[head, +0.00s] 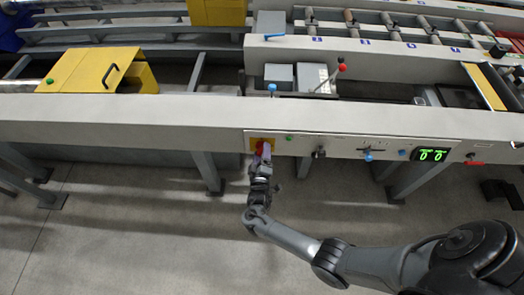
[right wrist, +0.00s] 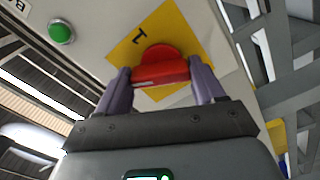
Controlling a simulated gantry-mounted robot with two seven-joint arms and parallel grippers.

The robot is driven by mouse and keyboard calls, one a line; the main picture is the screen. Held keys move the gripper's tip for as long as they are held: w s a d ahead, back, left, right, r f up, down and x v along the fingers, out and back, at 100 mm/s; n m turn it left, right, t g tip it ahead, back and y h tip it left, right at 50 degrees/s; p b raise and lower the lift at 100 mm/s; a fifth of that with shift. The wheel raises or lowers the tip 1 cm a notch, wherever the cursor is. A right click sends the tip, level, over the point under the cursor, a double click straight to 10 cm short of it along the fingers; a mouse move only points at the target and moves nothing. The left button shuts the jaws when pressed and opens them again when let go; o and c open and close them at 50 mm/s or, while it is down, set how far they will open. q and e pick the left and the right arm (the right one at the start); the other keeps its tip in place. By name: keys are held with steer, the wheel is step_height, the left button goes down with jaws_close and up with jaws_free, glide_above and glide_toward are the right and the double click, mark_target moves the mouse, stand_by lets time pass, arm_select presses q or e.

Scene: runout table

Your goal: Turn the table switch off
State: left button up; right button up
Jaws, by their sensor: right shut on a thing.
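The table switch is a red rotary knob (right wrist: 160,68) on a yellow square plate marked "1" (right wrist: 137,41), on the front panel of the runout table. In the head view the right gripper (head: 261,156) reaches up to the panel and hides most of the knob. My left gripper is not in view.
A green button (right wrist: 61,32) sits beside the plate. Farther right on the panel are a black knob (head: 319,153), a blue knob (head: 368,156) and a green digital display (head: 431,155). A yellow cover (head: 90,70) stands on the table at left. The floor in front is clear.

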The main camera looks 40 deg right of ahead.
steer(key=n+p, duration=0.1)
steer(key=n, duration=0.4)
steer(key=shift+n+p, duration=0.3)
steer(key=shift+p, duration=0.05)
stand_by(0.4)
steer(key=o, duration=1)
steer(key=shift+o, duration=0.2)
steer(key=p+v, duration=0.2)
steer(key=v, duration=0.9)
